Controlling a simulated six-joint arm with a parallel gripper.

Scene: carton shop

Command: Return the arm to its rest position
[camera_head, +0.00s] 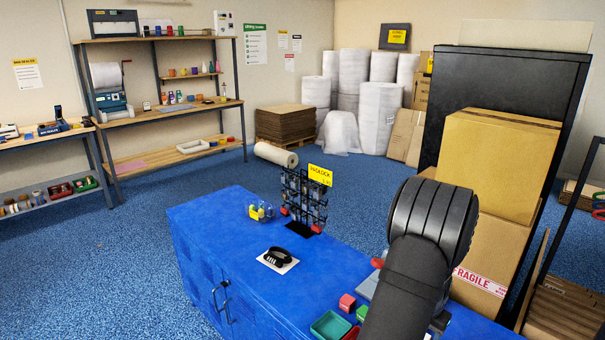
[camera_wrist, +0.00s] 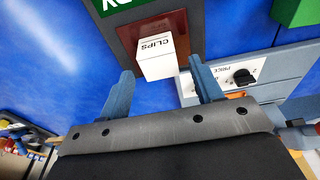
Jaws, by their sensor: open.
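My gripper (camera_wrist: 161,68) shows in the wrist view with its two blue-grey fingers spread apart. A white box marked CLIPS (camera_wrist: 152,58) appears between and beyond the fingertips, on a dark red-brown surface (camera_wrist: 125,36). Both fingers look clear of the box, though the exact gap is hard to judge. My dark arm (camera_head: 412,275) rises over the right part of the blue counter (camera_head: 225,225) in the head view. My gripper's jaws are hidden there.
Large cartons (camera_head: 497,165) stand close right of my arm. A device with a black knob (camera_wrist: 243,76) lies near the right finger.

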